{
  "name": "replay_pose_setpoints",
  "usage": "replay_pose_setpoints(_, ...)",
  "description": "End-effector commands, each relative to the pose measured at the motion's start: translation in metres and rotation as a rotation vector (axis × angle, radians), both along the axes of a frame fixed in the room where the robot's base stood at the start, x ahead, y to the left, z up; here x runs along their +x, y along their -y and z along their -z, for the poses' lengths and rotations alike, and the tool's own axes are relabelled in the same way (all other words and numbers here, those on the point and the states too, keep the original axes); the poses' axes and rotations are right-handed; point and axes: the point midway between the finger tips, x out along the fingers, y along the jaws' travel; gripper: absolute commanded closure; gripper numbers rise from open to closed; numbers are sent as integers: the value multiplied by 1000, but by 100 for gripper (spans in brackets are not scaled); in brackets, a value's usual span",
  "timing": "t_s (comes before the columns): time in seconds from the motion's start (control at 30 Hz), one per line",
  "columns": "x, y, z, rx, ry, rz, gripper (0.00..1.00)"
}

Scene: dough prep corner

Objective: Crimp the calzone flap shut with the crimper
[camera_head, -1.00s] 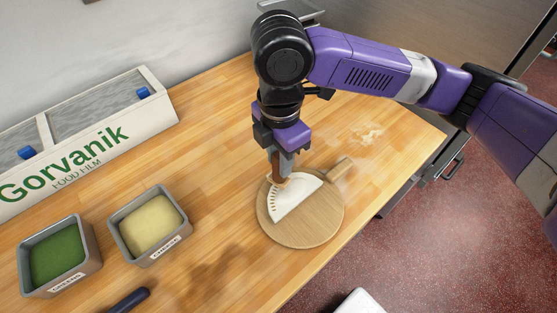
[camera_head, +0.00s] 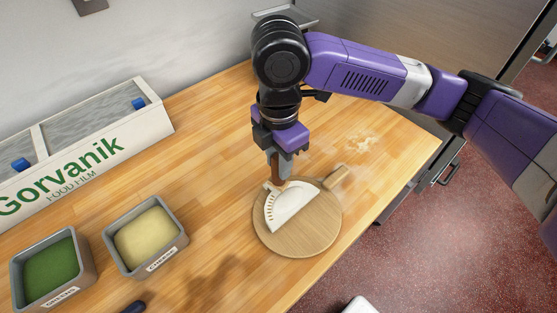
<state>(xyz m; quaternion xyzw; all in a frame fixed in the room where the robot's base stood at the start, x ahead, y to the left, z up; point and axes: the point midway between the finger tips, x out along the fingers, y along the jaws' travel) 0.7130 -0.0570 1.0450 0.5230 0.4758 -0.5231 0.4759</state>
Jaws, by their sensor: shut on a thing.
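The calzone (camera_head: 294,207) is a white half-moon of dough on a round wooden board (camera_head: 315,238). A row of small crimp marks shows along its curved left edge. My gripper (camera_head: 281,160) points down above the calzone's upper left edge. It is shut on the brown upright handle of the crimper (camera_head: 279,172). The crimper's lower end is at the upper left part of the curved rim; whether it presses on the dough is hard to tell.
A bin of green filling (camera_head: 93,271) and a cheese bin (camera_head: 182,243) stand at the left. A Gorvanik food film box (camera_head: 152,127) lies along the wall. A dark handle (camera_head: 134,307) is cut off at the bottom. Flour dusts the wood counter (camera_head: 215,150) at right.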

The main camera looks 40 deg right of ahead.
Motion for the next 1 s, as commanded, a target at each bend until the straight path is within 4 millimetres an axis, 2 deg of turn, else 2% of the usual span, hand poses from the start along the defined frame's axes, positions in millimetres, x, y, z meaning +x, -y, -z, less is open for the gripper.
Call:
replay_pose_setpoints(0.7, 0, 0, 29, 0, 0, -1, 100)
replay_pose_setpoints(1.0, 0, 0, 28, 0, -1, 0, 100)
